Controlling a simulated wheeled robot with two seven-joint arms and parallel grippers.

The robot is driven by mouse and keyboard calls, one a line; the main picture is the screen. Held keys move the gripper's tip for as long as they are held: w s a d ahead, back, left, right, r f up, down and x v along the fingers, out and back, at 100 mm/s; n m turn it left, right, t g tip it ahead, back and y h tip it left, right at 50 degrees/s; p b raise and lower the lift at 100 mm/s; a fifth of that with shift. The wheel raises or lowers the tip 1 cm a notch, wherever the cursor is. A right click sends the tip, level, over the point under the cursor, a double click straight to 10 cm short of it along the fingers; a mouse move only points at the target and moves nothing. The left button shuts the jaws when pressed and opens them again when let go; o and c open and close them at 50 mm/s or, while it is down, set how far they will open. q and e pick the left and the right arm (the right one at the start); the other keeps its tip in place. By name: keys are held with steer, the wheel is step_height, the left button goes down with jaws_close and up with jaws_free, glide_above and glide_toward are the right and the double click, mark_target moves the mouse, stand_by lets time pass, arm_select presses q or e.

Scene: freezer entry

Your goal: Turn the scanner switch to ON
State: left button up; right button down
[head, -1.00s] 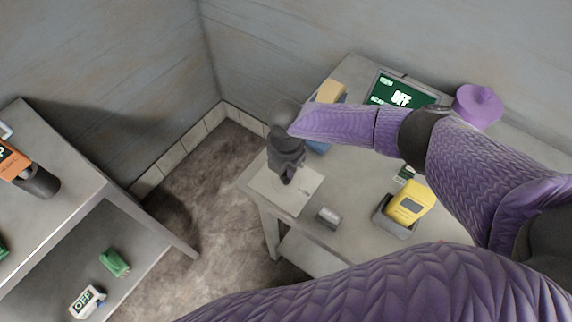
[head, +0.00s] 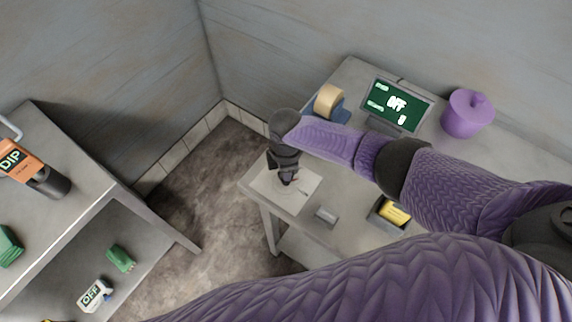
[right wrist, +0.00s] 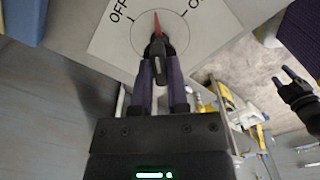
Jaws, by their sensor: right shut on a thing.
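The switch plate (head: 305,188) lies at the near left corner of the right-hand table. In the right wrist view the white plate (right wrist: 105,42) has OFF on its left and a partly cut-off ON label on its right. The knob's red pointer (right wrist: 157,22) stands between the two marks. My right gripper (head: 288,180) is over the plate; in the right wrist view its fingers (right wrist: 158,62) are shut on the dark knob (right wrist: 157,48). My left gripper (right wrist: 284,79) appears open and empty at the right of the right wrist view.
A yellow scanner (head: 394,213) sits in a dark cradle, partly covered by my arm. A small grey block (head: 326,216), a tape dispenser (head: 330,101) and a purple pot (head: 467,115) share the table. A left shelf holds an orange-labelled DIP item (head: 28,170) and green items.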

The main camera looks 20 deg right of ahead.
steer(key=shift+r+m+p, duration=0.1)
steer(key=shift+m+p, duration=0.2)
steer(key=shift+m, duration=0.6)
steer(key=m+p, duration=0.1)
steer(key=m, duration=0.1)
steer(key=shift+m, duration=0.3)
steer(key=shift+m+p, duration=0.55)
steer(key=shift+m, duration=1.75)
steer(key=c, duration=0.6)
jaws_free()
step_height(320, 180, up, 9)
steer(key=p, duration=0.5)
steer(key=shift+r, duration=0.4)
